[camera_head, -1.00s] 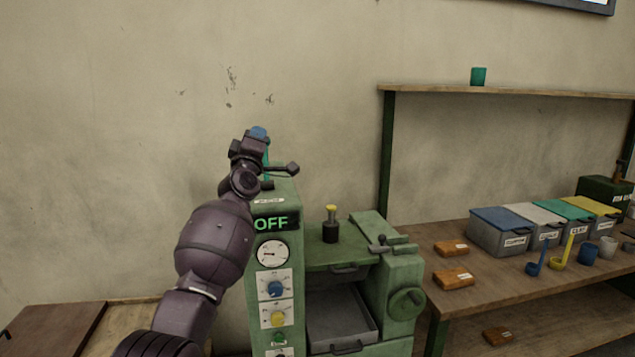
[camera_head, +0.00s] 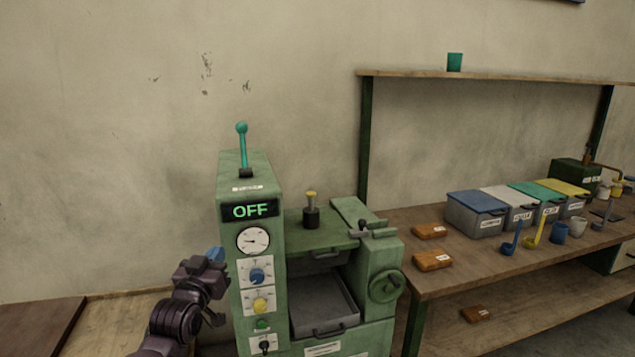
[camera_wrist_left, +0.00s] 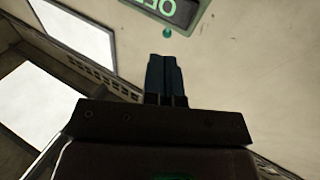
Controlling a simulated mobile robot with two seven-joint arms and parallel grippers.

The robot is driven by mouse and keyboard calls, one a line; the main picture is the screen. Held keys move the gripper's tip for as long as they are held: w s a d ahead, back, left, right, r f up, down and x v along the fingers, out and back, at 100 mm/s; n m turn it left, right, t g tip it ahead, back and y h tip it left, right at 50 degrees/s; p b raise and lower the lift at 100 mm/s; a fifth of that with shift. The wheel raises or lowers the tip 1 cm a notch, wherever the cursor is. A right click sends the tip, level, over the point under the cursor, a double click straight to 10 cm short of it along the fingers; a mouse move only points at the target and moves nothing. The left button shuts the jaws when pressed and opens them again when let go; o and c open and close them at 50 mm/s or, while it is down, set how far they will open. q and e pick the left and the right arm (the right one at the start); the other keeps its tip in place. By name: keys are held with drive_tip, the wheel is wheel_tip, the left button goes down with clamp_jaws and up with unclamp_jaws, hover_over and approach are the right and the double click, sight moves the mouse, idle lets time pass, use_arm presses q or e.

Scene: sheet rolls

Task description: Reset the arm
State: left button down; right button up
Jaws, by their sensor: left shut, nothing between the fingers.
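My left gripper (camera_head: 214,254) is low beside the left side of the green machine (camera_head: 247,171), apart from the lever. Its blue fingers are shut and empty; they also show in the left wrist view (camera_wrist_left: 166,78). The teal lever (camera_head: 242,146) with a round knob stands upright on top of the machine. The machine's display (camera_head: 252,210) reads OFF, and part of it shows upside down in the left wrist view (camera_wrist_left: 172,9). My right gripper is not in view.
A wooden bench (camera_head: 422,278) with lidded bins (camera_head: 473,218), scoops and wooden blocks stands at the right. A low wooden surface (camera_head: 118,318) lies at the left. The wall space above is clear.

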use_arm(q)
drive_tip(key=s+a+f+g+y, duration=0.1)
drive_tip(key=s+a+f+g, duration=0.2)
drive_tip(key=s+f, duration=1.2)
drive_tip(key=s+a+f+g+y, duration=0.2)
drive_tip(key=s+a+f+g, duration=0.1)
drive_tip(key=s+f, duration=1.2)
drive_tip(key=s+g, duration=0.1)
drive_tip(key=s, duration=0.4)
drive_tip(key=shift+s+f+g, duration=0.25)
drive_tip(key=shift+s+g, duration=0.1)
drive_tip(key=shift+g, duration=0.05)
drive_tip(key=shift+a, duration=0.1)
